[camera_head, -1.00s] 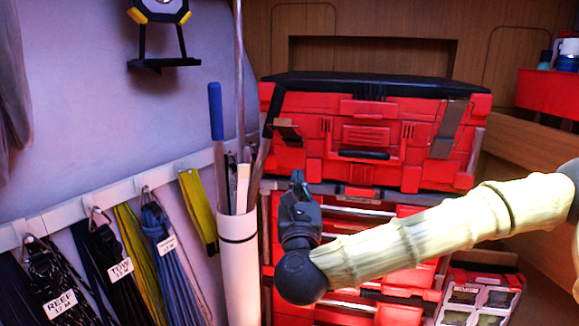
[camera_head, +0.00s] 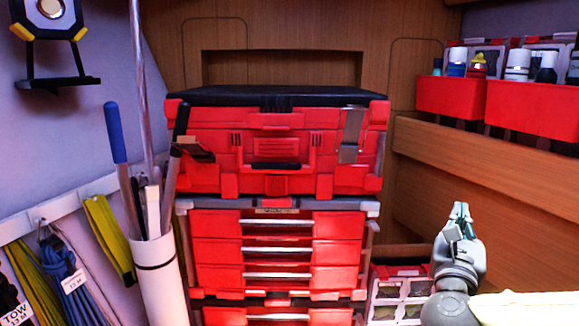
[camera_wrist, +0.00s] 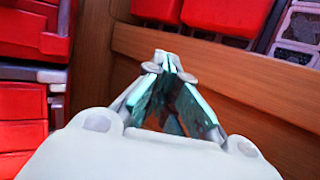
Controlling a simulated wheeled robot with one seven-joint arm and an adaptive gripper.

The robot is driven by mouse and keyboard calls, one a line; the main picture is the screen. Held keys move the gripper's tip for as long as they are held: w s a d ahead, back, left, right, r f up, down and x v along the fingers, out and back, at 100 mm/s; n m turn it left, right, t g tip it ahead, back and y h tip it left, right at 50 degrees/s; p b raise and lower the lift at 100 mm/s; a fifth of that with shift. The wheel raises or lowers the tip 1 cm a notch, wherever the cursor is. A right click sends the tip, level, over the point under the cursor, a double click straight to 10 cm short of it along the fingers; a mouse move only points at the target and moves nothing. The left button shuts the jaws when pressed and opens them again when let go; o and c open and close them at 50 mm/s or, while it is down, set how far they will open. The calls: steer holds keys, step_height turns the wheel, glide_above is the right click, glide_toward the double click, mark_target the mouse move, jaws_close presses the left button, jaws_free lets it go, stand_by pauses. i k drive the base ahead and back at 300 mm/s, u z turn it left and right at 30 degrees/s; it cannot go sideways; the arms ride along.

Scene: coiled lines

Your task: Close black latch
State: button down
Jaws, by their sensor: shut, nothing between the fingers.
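The red toolbox (camera_head: 225,120) with a black lid top sits on a stack of red drawers. A black latch (camera_head: 195,148) is on its front left and sticks outward from the box, apparently unfastened. A grey metallic latch (camera_head: 351,135) is on the front right, lying along the front face. My gripper (camera_head: 459,212) is shut and empty, pointing up, to the right of the drawers and lower than the toolbox. In the wrist view its fingertips (camera_wrist: 166,62) meet before a wooden panel. Neither latch is recognisable there.
A white tube (camera_head: 158,280) holding long poles stands close to the toolbox's left side, near the black latch. Red bins (camera_head: 530,108) with bottles sit on a wooden shelf at right. Coiled lines (camera_head: 62,272) hang at left. A compartment case (camera_head: 400,290) is low beside the drawers.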

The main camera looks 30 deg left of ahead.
mark_target(189, 144)
steer(key=z, duration=1.3)
steer(key=k, duration=0.7)
steer(key=u, duration=2.25)
